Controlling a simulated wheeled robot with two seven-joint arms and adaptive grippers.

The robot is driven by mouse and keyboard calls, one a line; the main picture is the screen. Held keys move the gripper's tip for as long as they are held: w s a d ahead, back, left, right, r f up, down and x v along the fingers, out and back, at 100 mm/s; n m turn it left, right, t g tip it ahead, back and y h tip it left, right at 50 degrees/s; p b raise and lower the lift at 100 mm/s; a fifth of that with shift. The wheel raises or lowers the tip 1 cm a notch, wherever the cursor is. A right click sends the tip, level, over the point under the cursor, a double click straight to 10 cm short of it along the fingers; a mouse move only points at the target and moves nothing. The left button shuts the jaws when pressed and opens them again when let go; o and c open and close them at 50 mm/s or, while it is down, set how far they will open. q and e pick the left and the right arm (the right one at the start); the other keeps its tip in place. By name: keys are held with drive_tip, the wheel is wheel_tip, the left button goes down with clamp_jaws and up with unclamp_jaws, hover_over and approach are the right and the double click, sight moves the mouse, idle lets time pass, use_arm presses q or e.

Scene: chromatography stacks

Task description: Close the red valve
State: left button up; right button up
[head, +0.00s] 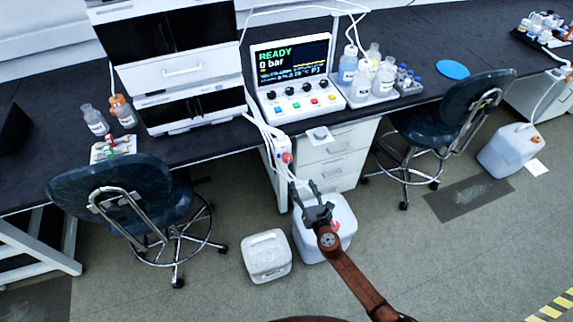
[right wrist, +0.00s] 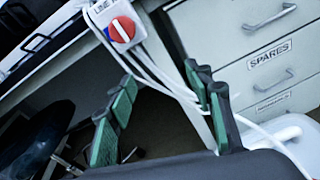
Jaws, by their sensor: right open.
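The red valve (head: 287,157) is a round red knob on a white plate at the bench's front edge, below the instrument with the "READY" screen. In the right wrist view the red valve (right wrist: 122,30) shows at the top, with a white bar across it and a "LINE" label above. My right gripper (head: 308,188) is open and empty, below the valve in the head view and apart from it. In the right wrist view its green-padded fingers (right wrist: 163,85) are spread, with the valve beyond them. My left gripper is not in view.
White tubes (right wrist: 160,80) hang from the valve plate past my right fingers. A drawer cabinet (head: 335,160) stands right of the valve. A large white container (head: 342,212) is under my right gripper, with a smaller canister (head: 267,256) beside it. Stools (head: 120,195) (head: 440,125) stand either side.

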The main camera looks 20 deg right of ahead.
sight(288, 161)
drive_tip(key=w+a+r+n, duration=0.1)
drive_tip(key=w, duration=0.1)
drive_tip(key=w+a+r+n+t+b, duration=0.1)
drive_tip(key=w+r, duration=0.1)
drive_tip(key=w, duration=0.1)
drive_tip(key=w+r+n+b, duration=0.1)
drive_tip(key=w+r, duration=0.1)
drive_tip(key=w, duration=0.1)
drive_tip(key=shift+a+r+t+y, duration=0.1)
drive_tip(key=shift+a+t+y, duration=0.2)
drive_tip(key=shift+a, duration=0.1)
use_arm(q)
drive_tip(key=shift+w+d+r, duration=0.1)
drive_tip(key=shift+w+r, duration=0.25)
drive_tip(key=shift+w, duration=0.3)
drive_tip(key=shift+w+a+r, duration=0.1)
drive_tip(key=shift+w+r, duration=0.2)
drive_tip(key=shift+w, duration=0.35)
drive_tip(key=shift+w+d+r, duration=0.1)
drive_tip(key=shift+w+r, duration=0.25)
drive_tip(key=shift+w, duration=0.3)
use_arm(e)
drive_tip(key=shift+w+r, duration=0.1)
drive_tip(key=shift+w, duration=0.55)
drive_tip(key=shift+c, duration=0.6)
drive_tip(key=c, duration=1)
